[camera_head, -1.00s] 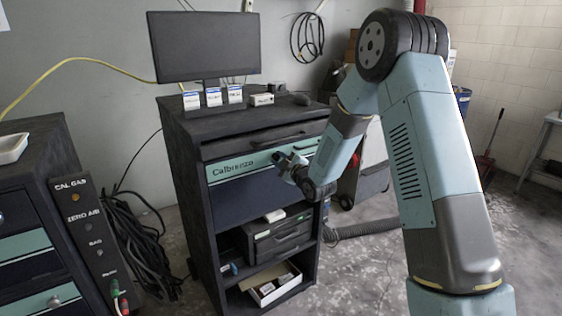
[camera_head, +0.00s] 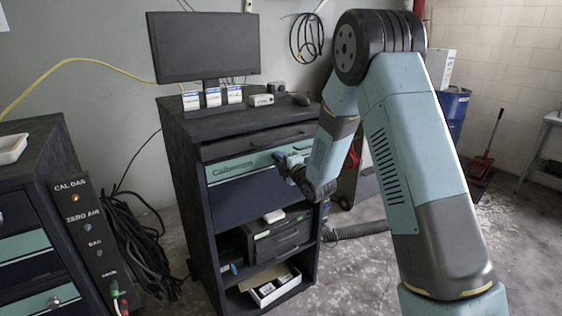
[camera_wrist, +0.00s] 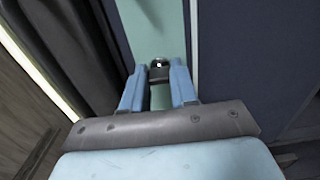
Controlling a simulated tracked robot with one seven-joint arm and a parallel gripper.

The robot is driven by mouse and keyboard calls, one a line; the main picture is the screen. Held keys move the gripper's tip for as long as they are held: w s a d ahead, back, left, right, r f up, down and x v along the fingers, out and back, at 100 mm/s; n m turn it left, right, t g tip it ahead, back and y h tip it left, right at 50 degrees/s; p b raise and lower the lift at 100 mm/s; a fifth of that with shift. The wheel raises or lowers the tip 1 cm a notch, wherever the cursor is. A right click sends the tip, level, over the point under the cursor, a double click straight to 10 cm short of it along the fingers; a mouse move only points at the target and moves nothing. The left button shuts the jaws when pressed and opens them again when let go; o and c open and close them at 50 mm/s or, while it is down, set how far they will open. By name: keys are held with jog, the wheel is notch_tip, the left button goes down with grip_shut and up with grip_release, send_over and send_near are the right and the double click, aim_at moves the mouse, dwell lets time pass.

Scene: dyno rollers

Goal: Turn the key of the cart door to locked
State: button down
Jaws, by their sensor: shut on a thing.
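The dark cart (camera_head: 190,190) stands in the middle of the head view, with a teal strip (camera_head: 240,168) across its front above a dark blue door panel (camera_head: 245,195). My gripper (camera_head: 283,163) is at the right part of this strip. In the wrist view, the two blue fingers of my gripper (camera_wrist: 158,76) are on either side of a small dark, round-ended key (camera_wrist: 159,66) with a bright spot on it. The gripper is shut on it. The key's turned position is hard to tell, and my gripper hides it in the head view.
A monitor (camera_head: 205,47) and small boxes (camera_head: 235,93) stand on the cart top. Open shelves below hold a dark case (camera_head: 280,240) and a white box (camera_head: 275,288). Another cabinet (camera_head: 40,190) and cables (camera_head: 145,245) are at the left. The right-hand floor has some free room.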

jog(key=shift+f, duration=0.2)
jog(key=c, duration=1.2)
grip_release()
jog(key=o, duration=0.3)
jog(key=shift+r, duration=0.1)
jog(key=v, duration=1.3)
jog(key=shift+s+d, duration=0.25)
jog(key=shift+s, duration=0.05)
